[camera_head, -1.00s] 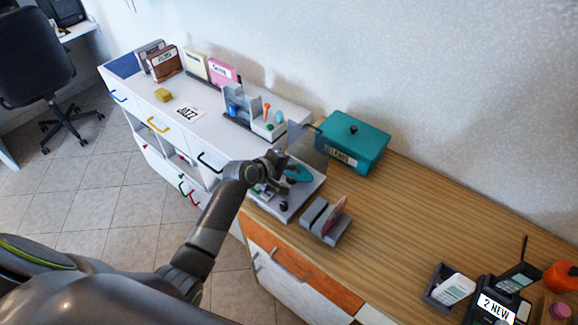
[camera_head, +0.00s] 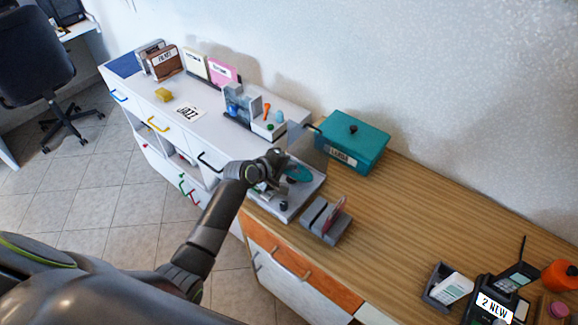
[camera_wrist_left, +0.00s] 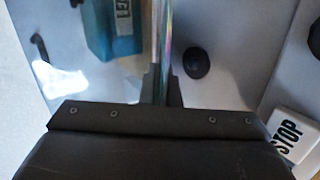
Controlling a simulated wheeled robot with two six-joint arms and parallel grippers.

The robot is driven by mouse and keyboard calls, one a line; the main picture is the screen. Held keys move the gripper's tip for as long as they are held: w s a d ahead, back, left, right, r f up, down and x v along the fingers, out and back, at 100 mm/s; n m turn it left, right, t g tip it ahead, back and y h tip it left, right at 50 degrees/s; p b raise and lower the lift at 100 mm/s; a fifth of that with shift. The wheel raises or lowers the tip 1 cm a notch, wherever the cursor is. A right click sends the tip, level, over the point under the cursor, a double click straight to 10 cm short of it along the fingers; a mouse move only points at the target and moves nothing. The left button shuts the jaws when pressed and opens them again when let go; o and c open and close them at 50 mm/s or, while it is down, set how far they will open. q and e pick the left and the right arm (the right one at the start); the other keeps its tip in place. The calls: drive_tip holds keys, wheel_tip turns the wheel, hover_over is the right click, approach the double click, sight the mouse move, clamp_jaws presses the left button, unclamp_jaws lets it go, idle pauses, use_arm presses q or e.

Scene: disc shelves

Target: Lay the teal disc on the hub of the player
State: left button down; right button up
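My left gripper (camera_head: 279,166) is over the grey player (camera_head: 312,193) and is shut on the teal disc (camera_head: 300,174). In the left wrist view the disc (camera_wrist_left: 162,38) shows edge-on as a thin shiny strip rising from between the fingertips (camera_wrist_left: 161,88). In the head view the disc shows its teal face and is tilted above the player's deck. I cannot tell whether it touches anything. The hub is hidden behind the gripper and disc. A dark round knob (camera_head: 284,206) is at the player's front corner. My right gripper is out of view.
A clear raised panel (camera_head: 306,145) stands at the player's back. A teal labelled box (camera_head: 352,142) is behind it. A grey slotted rack (camera_head: 325,222) with a pink disc (camera_head: 337,211) is close on the right.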

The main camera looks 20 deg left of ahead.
use_arm(q)
drive_tip(key=shift+p, duration=0.3)
idle(0.5)
drive_tip(key=c, duration=1.6)
unclamp_jaws()
drive_tip(key=shift+s+a, duration=0.1)
drive_tip(key=shift+s, duration=0.05)
drive_tip(key=b+v, duration=0.1)
drive_tip(key=v, duration=1.6)
drive_tip(key=shift+r, duration=0.15)
